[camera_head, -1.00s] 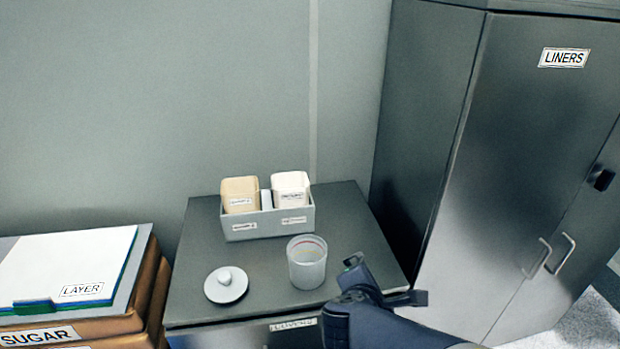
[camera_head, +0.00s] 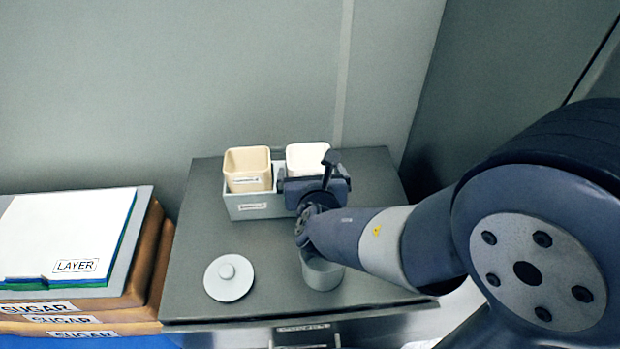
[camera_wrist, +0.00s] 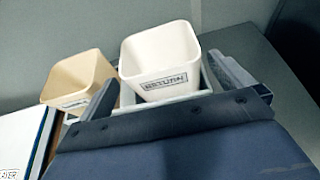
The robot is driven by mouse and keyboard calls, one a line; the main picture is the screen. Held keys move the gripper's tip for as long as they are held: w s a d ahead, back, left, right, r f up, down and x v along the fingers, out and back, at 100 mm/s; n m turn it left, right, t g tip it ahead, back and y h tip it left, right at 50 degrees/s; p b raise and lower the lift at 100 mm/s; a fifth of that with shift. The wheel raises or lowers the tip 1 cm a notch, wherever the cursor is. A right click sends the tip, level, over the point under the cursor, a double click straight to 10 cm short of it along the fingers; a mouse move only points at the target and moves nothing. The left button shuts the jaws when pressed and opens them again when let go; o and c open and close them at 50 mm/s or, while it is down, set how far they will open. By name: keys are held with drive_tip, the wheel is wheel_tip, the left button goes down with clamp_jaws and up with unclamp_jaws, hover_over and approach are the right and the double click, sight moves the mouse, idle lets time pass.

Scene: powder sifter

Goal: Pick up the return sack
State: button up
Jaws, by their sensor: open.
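The return sack (camera_wrist: 165,62) is a white, open-topped, square container with a RETURN label, upright in the right part of the grey holder. Its top shows in the head view (camera_head: 306,157), with the lower part hidden behind my gripper. My gripper (camera_head: 314,182) is open and empty at the front of the sack. In the wrist view one finger is to the left of the sack and one to the right. I cannot tell whether they touch it. A tan container (camera_head: 248,168) stands in the holder's left part, also seen in the wrist view (camera_wrist: 78,78).
The grey holder (camera_head: 253,208) stands at the back of the dark cabinet top (camera_head: 200,240). A white round lid (camera_head: 229,281) and a translucent jar (camera_head: 322,273), partly under my arm, are in front. Layer sheets (camera_head: 65,235) lie on sugar sacks (camera_head: 140,270) at left.

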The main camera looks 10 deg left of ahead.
sight(308, 155)
drive_tip(key=shift+r+p+x, duration=0.2)
drive_tip(key=shift+p+x, duration=0.4)
drive_tip(key=shift+x, duration=2.45)
drive_tip(key=shift+w, duration=0.1)
drive_tip(key=shift+c, duration=0.2)
drive_tip(key=c, duration=1.1)
